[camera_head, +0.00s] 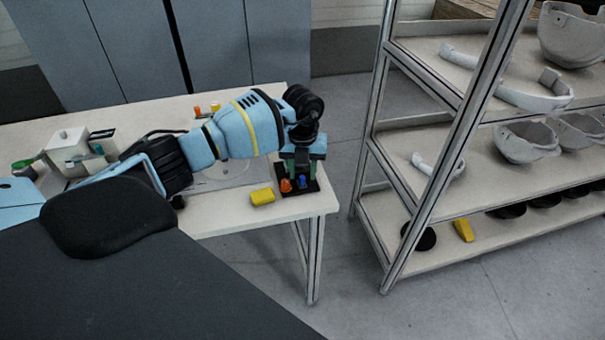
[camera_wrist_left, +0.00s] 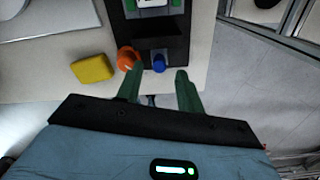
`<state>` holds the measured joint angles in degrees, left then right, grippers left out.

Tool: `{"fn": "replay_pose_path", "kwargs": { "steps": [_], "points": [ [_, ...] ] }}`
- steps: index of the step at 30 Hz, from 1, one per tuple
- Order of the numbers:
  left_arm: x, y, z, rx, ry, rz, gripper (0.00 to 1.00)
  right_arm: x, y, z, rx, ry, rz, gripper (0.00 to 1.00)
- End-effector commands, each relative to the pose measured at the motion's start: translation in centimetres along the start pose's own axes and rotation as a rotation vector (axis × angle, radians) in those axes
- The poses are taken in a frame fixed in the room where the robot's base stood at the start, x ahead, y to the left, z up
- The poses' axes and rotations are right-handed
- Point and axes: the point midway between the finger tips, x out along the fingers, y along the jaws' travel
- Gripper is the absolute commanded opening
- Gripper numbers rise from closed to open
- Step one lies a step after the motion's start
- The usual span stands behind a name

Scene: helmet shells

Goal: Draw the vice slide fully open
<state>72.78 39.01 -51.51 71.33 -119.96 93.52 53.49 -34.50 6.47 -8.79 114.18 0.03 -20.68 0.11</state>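My left gripper (camera_head: 301,163) points down over the front right corner of the white table. In the left wrist view its two green fingers (camera_wrist_left: 160,80) are apart. A dark fixture (camera_wrist_left: 176,45) with a green and white part at its far end lies ahead of them; it may be the vice. A blue knob (camera_wrist_left: 159,63) sits on its near edge, just beyond the gap between the fingertips. A small dark piece shows between the fingers, too unclear to name. In the head view my gripper hides part of the fixture (camera_head: 313,187). My right gripper is not in view.
An orange knob-like piece (camera_wrist_left: 126,57) stands close beside the left finger. A yellow block (camera_head: 262,196) lies to its left on the table (camera_head: 240,222). A white device (camera_head: 68,146) stands at the far left. A shelf rack (camera_head: 425,185) with helmet shells stands across a floor gap.

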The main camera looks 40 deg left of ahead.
Motion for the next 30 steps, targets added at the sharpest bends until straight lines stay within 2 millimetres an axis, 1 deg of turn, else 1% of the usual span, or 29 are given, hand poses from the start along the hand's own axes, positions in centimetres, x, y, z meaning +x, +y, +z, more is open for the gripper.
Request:
{"fn": "replay_pose_path", "kwargs": {
  "steps": [1, 6, 9, 12, 17, 24, 30],
  "points": [
    [-1.1, 0.0, 0.1, 0.001, -0.004, -0.002, 0.37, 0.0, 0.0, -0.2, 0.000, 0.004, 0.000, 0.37],
    [-3.8, 0.0, 0.0, 0.000, -0.003, -0.002, 0.37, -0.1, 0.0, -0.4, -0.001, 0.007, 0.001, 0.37],
    [-5.0, 0.0, 0.0, 0.000, -0.001, -0.002, 0.37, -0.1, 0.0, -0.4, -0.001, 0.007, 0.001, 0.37],
    [-5.7, 0.0, 0.0, 0.001, 0.000, -0.001, 0.37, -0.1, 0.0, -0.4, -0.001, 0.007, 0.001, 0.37],
    [-6.1, 0.0, -0.1, 0.001, 0.001, 0.001, 0.37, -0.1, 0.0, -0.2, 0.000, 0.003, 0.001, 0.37],
    [-6.1, 0.0, -0.1, 0.000, 0.001, 0.000, 0.37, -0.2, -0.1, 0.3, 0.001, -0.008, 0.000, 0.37],
    [-6.1, 0.0, -0.1, 0.000, 0.001, 0.000, 0.37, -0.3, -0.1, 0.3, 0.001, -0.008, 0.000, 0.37]
  ]
}}
